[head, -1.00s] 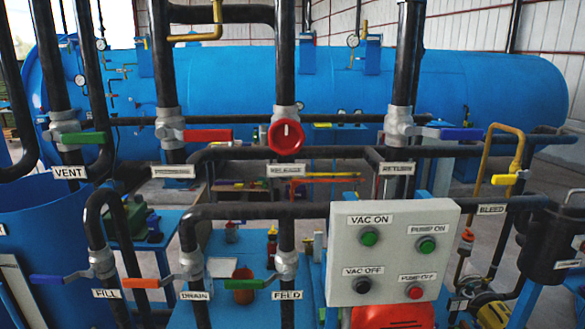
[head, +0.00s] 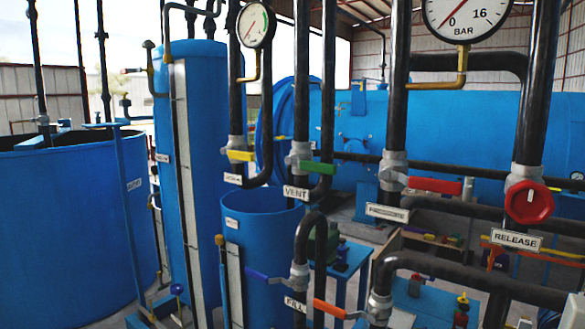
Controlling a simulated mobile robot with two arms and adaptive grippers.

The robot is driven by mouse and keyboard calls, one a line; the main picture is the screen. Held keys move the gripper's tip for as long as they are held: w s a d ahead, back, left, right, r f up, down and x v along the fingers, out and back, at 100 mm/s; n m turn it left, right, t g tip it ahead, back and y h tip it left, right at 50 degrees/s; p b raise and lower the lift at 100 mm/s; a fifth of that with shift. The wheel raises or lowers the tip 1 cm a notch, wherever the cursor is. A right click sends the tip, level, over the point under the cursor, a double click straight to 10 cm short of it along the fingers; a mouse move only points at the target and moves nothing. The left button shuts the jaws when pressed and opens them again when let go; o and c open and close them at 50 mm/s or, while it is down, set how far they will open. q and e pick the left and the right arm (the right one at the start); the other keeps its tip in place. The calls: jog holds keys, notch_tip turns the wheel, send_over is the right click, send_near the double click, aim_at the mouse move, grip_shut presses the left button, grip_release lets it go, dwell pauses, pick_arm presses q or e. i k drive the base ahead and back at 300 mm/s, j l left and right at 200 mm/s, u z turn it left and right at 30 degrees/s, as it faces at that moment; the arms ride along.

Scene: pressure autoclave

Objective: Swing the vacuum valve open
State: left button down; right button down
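A valve with a short yellow handle (head: 240,155) sits on a black vertical pipe left of centre in the head view. The small white label (head: 233,179) under it is too small to read with certainty, so I cannot confirm that it is the vacuum valve. The yellow handle lies roughly level across the pipe. A round gauge (head: 251,25) stands above it beside the same pipe. Neither of my grippers is in view.
Right of it stand the green-handled VENT valve (head: 314,168), a red-handled valve (head: 434,185) and the red RELEASE knob (head: 529,202). The FILL valve (head: 299,273) and an orange handle (head: 328,309) are lower. Blue tanks (head: 70,225) fill the left.

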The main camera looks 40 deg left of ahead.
aim_at(232, 155)
jog(key=u, duration=1.55)
